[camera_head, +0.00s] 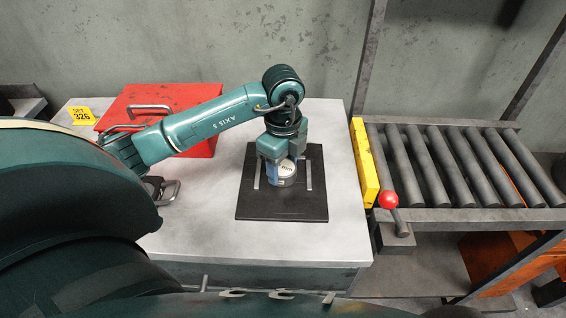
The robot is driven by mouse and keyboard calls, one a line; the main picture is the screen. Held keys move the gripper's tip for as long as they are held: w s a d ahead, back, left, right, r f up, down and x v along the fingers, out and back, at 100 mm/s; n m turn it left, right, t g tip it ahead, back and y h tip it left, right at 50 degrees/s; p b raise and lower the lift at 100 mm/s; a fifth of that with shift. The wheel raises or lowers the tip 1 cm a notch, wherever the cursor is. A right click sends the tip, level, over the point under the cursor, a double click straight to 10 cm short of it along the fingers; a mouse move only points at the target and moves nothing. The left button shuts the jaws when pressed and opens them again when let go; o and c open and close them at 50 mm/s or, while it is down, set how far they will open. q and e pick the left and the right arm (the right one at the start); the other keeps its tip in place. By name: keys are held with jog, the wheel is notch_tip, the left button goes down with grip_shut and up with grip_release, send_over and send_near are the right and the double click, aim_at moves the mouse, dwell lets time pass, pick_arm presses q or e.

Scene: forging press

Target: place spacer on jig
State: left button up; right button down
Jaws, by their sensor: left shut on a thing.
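The spacer (286,170) looks like a short grey cylinder with a pale top, low over the black jig plate. My left gripper (275,173) points down and is shut on it, with a finger covering part of its side. The jig (283,208) is a square black plate on the grey table, with thin light strips on either side of the spacer. I cannot tell whether the spacer touches the plate. My right gripper is not in view.
A red box (195,97) with a metal handle stands at the table's back left, beside a yellow tag (82,115). The grey table (342,200) is clear right of the jig. Beyond it are a roller conveyor (455,165), a yellow block (363,160) and a red-knobbed lever (388,200).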

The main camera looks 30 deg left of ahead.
aim_at(283, 168)
pick_arm(q)
jog(key=o, duration=1.5)
jog(key=shift+f, duration=0.1)
notch_tip(283, 168, up, 12)
jog(key=shift+p, duration=0.45)
